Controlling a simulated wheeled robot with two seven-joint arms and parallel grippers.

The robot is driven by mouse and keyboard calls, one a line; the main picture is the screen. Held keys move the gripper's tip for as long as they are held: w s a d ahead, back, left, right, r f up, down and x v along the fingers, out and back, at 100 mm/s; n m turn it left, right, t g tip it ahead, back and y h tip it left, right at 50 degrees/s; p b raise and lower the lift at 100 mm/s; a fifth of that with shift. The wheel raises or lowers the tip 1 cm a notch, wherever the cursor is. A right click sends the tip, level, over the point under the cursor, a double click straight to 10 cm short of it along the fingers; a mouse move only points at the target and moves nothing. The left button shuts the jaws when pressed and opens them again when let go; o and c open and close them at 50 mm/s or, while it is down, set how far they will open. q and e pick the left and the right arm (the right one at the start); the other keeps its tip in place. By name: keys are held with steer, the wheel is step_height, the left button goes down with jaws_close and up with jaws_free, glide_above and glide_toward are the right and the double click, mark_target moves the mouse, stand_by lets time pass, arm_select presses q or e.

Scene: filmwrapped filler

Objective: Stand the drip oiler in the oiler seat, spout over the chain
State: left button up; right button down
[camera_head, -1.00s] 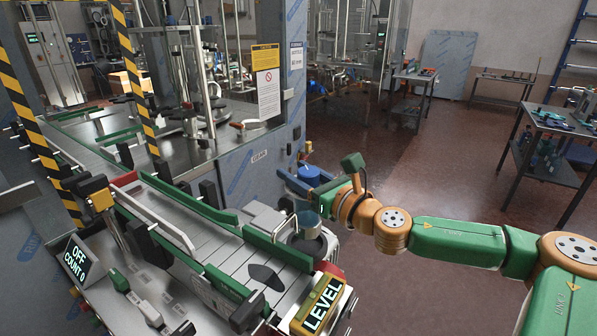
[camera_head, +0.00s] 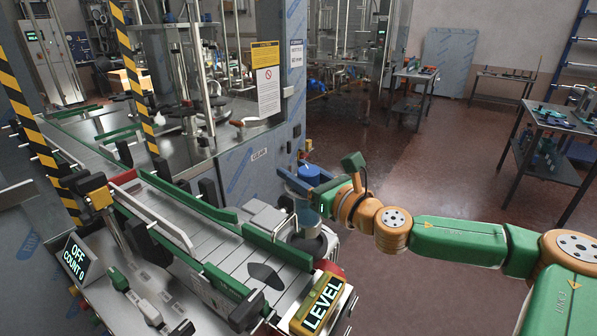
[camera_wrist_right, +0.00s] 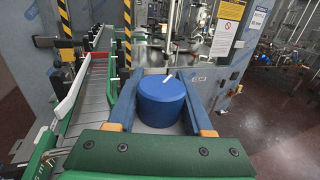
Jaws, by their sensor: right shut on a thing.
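The drip oiler (camera_head: 311,173) has a blue round top and a grey-blue body below it. It is between the blue fingers of my right gripper (camera_head: 304,182), which is shut on it. In the right wrist view the blue top (camera_wrist_right: 162,103) sits upright between both fingers of the gripper (camera_wrist_right: 160,88). The oiler is beside the conveyor's right end, above a dark rounded part (camera_head: 308,242). The slatted conveyor chain (camera_head: 190,215) runs to its left. I cannot clearly make out the oiler seat or the spout. My left gripper is not in view.
Green guide rails (camera_head: 277,248) edge the conveyor near the oiler. A yellow box reading LEVEL (camera_head: 320,304) stands in front, and an OFF/COUNT display (camera_head: 76,260) at the left. A steel machine cabinet (camera_head: 255,165) rises behind.

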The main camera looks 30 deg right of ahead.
steer(key=shift+r, duration=0.1)
stand_by(0.5)
steer(key=shift+f+b, duration=1.6)
steer(key=shift+f, duration=0.2)
steer(key=shift+r, duration=0.15)
steer(key=shift+r+p, duration=1.45)
steer(key=shift+p, duration=0.15)
steer(key=shift+f+b, duration=0.1)
steer(key=shift+b, duration=0.2)
